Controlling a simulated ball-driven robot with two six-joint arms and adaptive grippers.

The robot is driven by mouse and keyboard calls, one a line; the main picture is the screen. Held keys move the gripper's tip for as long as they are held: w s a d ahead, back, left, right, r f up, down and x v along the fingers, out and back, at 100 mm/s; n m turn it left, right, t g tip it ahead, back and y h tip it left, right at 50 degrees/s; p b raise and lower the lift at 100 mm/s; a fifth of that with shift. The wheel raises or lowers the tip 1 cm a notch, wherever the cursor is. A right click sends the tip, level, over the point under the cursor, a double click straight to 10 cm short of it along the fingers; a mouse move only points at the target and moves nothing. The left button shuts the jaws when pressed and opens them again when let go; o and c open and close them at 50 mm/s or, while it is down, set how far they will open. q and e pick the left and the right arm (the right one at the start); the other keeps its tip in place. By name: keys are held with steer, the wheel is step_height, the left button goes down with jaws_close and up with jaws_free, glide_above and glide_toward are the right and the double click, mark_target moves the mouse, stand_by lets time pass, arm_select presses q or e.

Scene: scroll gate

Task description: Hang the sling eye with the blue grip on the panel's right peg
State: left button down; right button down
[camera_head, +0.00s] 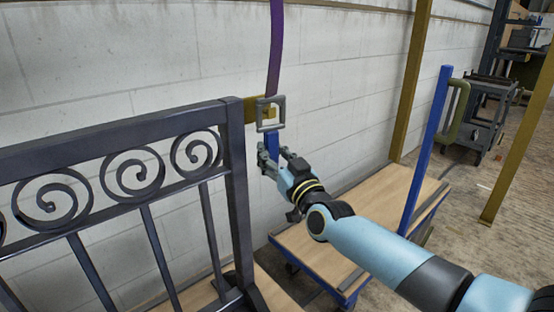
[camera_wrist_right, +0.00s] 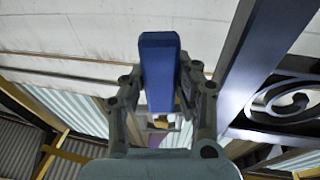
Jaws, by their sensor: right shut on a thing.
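A purple sling (camera_head: 276,45) hangs down from above and ends in a grey rectangular eye (camera_head: 282,113). The blue grip (camera_head: 272,142) is just below the eye. My right gripper (camera_head: 270,157) is shut on the blue grip, which also stands between its fingers in the right wrist view (camera_wrist_right: 160,65). The dark scroll panel (camera_head: 235,170) stands at the left. A yellow-brown peg (camera_head: 253,106) sticks out right from its end post. The peg's end shows within the eye's outline; I cannot tell whether the eye is around it or in front. My left gripper is not in view.
A cart with a wooden deck (camera_head: 375,220) and blue upright (camera_head: 425,150) stands under my right arm. A yellow-brown post (camera_head: 410,85) rises behind it. A pale block wall (camera_head: 340,60) runs behind everything. Floor is open at the far right.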

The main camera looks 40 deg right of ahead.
steer(key=shift+w+a+b, duration=0.1)
steer(key=shift+w+b, duration=0.45)
steer(key=shift+w, duration=0.45)
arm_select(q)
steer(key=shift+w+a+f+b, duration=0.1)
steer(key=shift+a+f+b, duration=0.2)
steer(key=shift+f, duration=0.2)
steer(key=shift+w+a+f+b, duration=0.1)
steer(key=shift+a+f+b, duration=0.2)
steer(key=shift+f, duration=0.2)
arm_select(e)
steer(key=shift+w+f, duration=0.6)
steer(key=shift+w, duration=0.2)
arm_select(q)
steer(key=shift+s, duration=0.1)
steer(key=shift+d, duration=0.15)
